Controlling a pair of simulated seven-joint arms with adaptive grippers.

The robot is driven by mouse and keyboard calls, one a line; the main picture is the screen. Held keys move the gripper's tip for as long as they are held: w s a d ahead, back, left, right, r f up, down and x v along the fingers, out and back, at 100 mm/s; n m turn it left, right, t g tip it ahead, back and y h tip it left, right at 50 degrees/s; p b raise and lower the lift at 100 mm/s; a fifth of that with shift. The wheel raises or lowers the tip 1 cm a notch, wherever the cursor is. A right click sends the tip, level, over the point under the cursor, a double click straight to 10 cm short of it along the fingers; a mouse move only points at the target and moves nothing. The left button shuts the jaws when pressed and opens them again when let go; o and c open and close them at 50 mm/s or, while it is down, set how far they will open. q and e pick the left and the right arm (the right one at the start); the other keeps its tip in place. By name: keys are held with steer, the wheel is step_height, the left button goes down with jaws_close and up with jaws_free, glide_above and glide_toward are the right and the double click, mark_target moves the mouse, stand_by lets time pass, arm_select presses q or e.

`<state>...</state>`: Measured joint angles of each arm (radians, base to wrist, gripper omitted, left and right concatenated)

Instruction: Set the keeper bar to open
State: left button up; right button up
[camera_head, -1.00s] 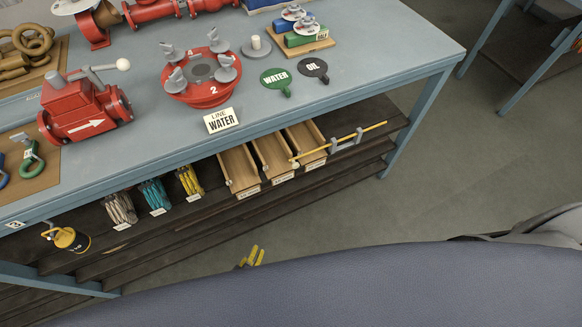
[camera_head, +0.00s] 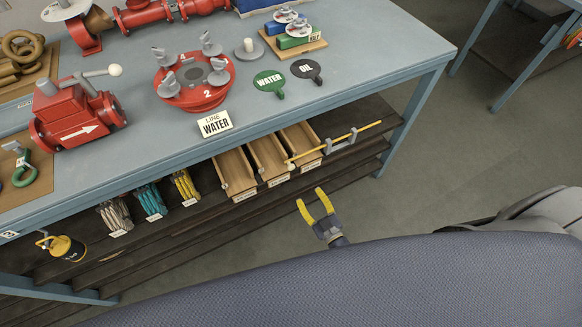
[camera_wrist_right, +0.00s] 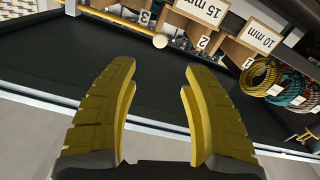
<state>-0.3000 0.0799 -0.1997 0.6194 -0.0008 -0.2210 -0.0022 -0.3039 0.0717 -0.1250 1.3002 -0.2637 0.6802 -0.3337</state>
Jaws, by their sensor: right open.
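The keeper bar (camera_head: 361,131) is a thin yellow rod with a pale round knob (camera_head: 291,165) at its left end. It runs through grey brackets (camera_head: 331,147) on the shelf under the bench, its knob end in front of the rightmost wooden bin (camera_head: 302,142). My right gripper (camera_head: 311,197) has yellow fingers, spread and empty, in front of and below the bar. In the right wrist view the knob (camera_wrist_right: 160,41) shows beyond the gap between the open fingers (camera_wrist_right: 161,70), apart from them. My left gripper is not in view.
Two more wooden bins (camera_head: 234,172) and bundles of grey, teal and yellow cord (camera_head: 150,199) stand left along the shelf. The blue-grey bench top (camera_head: 350,88) overhangs the shelf, and a bench leg (camera_head: 408,120) stands to the right. Floor is clear in front.

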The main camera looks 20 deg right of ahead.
mark_target(292, 169)
steer(key=w+a, duration=0.1)
steer(key=w, duration=0.3)
steer(key=w+a, duration=0.1)
steer(key=w, duration=0.9)
steer(key=shift+w+a, duration=0.2)
steer(key=shift+a, duration=0.2)
steer(key=shift+o, duration=0.2)
jaws_close()
